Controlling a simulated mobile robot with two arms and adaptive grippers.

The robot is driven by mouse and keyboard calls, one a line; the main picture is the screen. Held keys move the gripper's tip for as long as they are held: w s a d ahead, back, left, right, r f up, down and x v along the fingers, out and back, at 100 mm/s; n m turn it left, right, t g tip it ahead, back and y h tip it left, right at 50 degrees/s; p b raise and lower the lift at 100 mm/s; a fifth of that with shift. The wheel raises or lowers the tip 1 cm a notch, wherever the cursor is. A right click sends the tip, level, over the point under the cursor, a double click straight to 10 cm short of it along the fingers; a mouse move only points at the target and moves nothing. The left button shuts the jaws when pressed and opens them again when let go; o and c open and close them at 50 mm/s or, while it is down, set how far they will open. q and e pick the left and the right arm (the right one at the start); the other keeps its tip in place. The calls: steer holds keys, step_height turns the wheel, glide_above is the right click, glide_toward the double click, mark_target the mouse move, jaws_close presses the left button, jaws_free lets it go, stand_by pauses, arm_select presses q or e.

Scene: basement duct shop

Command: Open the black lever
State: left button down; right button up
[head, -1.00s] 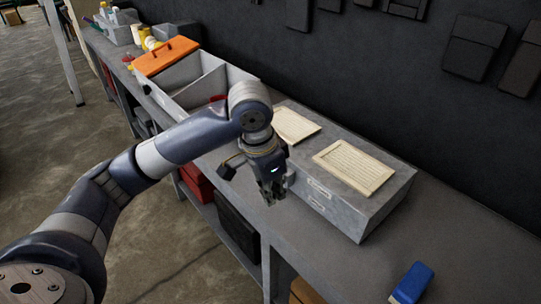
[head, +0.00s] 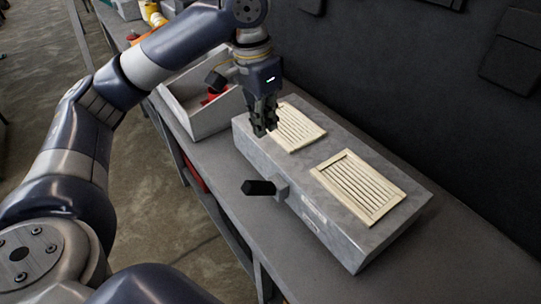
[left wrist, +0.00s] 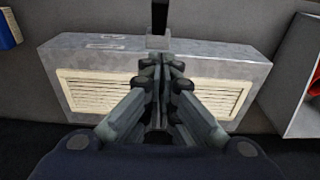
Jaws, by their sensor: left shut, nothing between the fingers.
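The black lever (head: 258,187) sticks out from the front of a grey metal box (head: 355,247), on a small grey mount (head: 281,190). My left gripper (head: 264,133) is shut and empty, pointing down above the box's left end, apart from the lever. In the left wrist view the shut fingers (left wrist: 164,66) show in the middle, and part of the lever (left wrist: 160,16) shows at the top edge. My right gripper is not in view.
Two cream louvred vents (head: 358,187) lie on the box top. A grey open bin (head: 205,125) with something red stands left of the box. The blue object (left wrist: 9,28) shows in the left wrist view. A dark wall stands behind. The bench right of the box looks clear.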

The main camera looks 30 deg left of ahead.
arm_select(q)
steer(key=shift+s, duration=0.65)
steer(key=p, duration=0.2)
glide_above(262, 183)
step_height(262, 183, down, 12)
steer(key=shift+r, duration=0.1)
steer(key=shift+s+a+f, duration=0.15)
steer(key=shift+s+f, duration=0.25)
steer(key=shift+s, duration=0.05)
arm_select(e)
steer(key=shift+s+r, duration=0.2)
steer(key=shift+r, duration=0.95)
arm_select(q)
steer(key=shift+w+f, duration=0.1)
steer(key=shift+w, duration=0.05)
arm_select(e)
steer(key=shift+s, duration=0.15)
